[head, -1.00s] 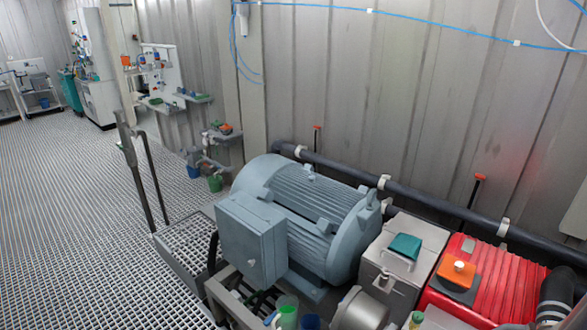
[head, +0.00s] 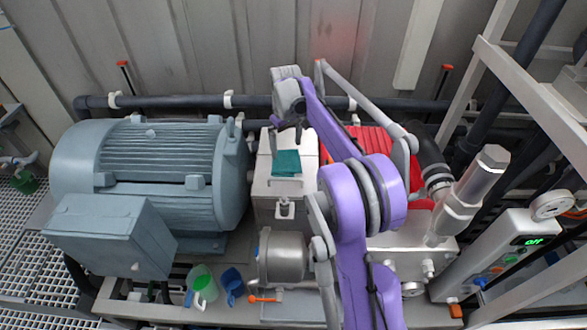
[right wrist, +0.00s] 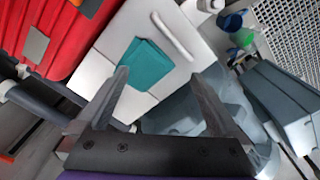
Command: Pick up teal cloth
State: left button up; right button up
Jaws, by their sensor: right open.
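The teal cloth (head: 286,163) lies folded flat on top of the light grey box (head: 262,185), beside the box's handle. It also shows in the right wrist view (right wrist: 146,64), ahead of my right gripper. My right gripper (right wrist: 163,75) is open, with its two dark fingers spread and nothing between them. The tip of one finger overlaps the cloth's lower left edge in that view; I see no contact. In the head view my right gripper (head: 290,128) hangs above the back of the box, close to the cloth. My left gripper is not in view.
A large grey-blue motor (head: 150,175) stands left of the box. A red ribbed housing (head: 372,148) is on the right, partly behind my purple arm. A dark pipe (head: 180,102) runs along the wall behind. Green and blue cups (head: 203,283) stand in front.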

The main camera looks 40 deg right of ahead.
jog(key=d+f, duration=0.1)
jog(key=d, duration=0.2)
jog(key=b, duration=0.5)
send_over(294, 173)
notch_tip(294, 173, down, 9)
jog(key=shift+f, duration=0.1)
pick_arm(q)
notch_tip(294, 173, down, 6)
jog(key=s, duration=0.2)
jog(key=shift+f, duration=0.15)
pick_arm(e)
jog(key=shift+f, duration=0.7)
jog(key=shift+f, duration=0.1)
jog(key=shift+f+b, duration=0.65)
jog(key=shift+f, duration=0.15)
grip_shut()
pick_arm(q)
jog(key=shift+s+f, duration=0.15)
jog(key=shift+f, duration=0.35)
pick_arm(e)
jog(key=shift+r, duration=0.1)
